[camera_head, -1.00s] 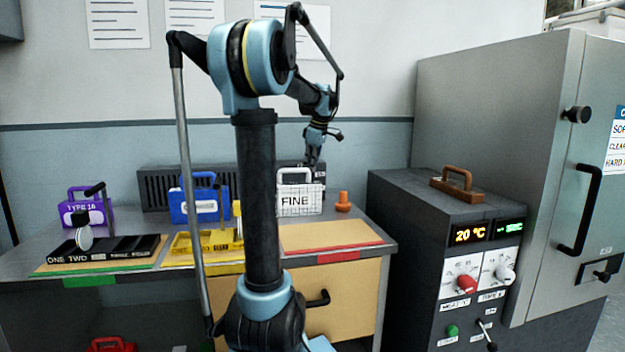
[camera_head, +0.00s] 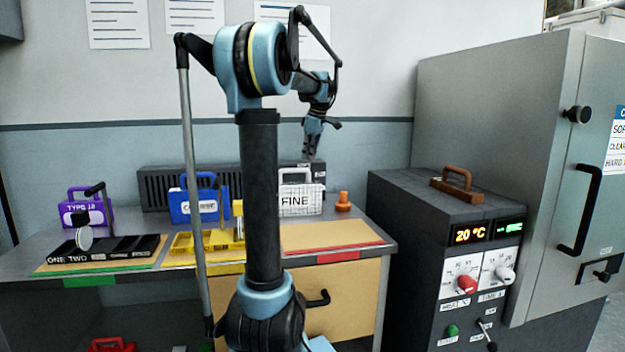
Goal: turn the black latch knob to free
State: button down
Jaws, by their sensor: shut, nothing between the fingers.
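The grey cabinet (camera_head: 490,110) at the right has a door with a round black knob (camera_head: 577,114) near its upper left edge. A smaller black knob (camera_head: 602,275) sits on a latch plate low on the same door. I cannot tell from this view which of the two is the latch knob, or how either is turned. My gripper (camera_head: 310,155) is shut and empty, pointing down above the back of the bench, well to the left of the cabinet. It is apart from both knobs.
A black handle (camera_head: 580,210) stands out from the door between the knobs.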

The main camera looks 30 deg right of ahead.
aim_at(579, 115)
jog(key=k, duration=1)
